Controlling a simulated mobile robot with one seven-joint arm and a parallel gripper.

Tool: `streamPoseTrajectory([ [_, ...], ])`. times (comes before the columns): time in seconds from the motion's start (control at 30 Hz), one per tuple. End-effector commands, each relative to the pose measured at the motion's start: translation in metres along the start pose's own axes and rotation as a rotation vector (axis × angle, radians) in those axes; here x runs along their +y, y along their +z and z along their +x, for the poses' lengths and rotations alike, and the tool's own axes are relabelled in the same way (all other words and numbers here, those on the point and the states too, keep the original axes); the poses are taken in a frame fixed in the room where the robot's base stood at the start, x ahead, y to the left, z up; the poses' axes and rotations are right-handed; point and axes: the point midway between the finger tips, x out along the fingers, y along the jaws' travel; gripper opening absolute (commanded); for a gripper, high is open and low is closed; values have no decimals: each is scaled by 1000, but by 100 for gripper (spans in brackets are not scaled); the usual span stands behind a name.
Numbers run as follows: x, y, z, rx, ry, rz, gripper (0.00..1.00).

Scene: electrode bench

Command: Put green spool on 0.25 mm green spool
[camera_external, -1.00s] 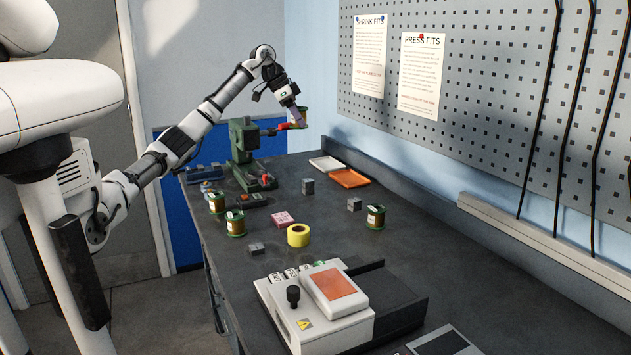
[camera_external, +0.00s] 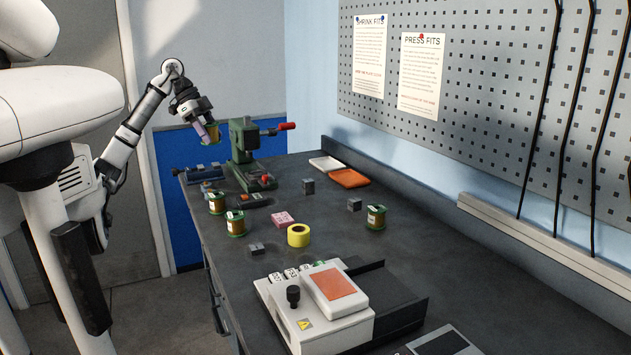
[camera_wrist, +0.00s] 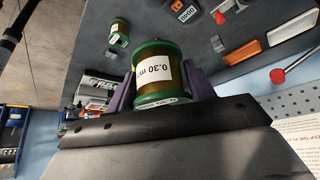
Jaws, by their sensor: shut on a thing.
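My gripper (camera_external: 204,129) is shut on a green-rimmed spool (camera_wrist: 163,72) with copper-coloured winding and a label reading 0.30 mm. Its purple fingers grip the spool from both sides, and it is held in the air, behind and left of the green press. It also shows in the external view (camera_external: 211,138), tilted. On the bench stand a left rear green spool (camera_external: 217,203), a left front green spool (camera_external: 236,223) and a right green spool (camera_external: 376,217), all upright; their labels are too small to read. The wrist view also shows another green spool (camera_wrist: 119,36).
The green press (camera_external: 243,145) with its red handle stands near the gripper. A pink block (camera_external: 283,217), yellow ring (camera_external: 299,236) and small grey blocks lie mid-bench. A white tray (camera_external: 326,163) and orange tray (camera_external: 350,178) lie at the back. A white-and-orange device (camera_external: 315,305) fills the front.

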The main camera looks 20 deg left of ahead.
Motion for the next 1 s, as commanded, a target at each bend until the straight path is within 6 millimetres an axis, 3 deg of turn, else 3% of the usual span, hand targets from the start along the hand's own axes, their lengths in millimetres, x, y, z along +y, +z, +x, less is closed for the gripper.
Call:
streamPoseTrajectory([
  [0.43,0,51,90,4,1,-2,13],
  [1.0,-1,81,142,1,-2,-2,13],
])
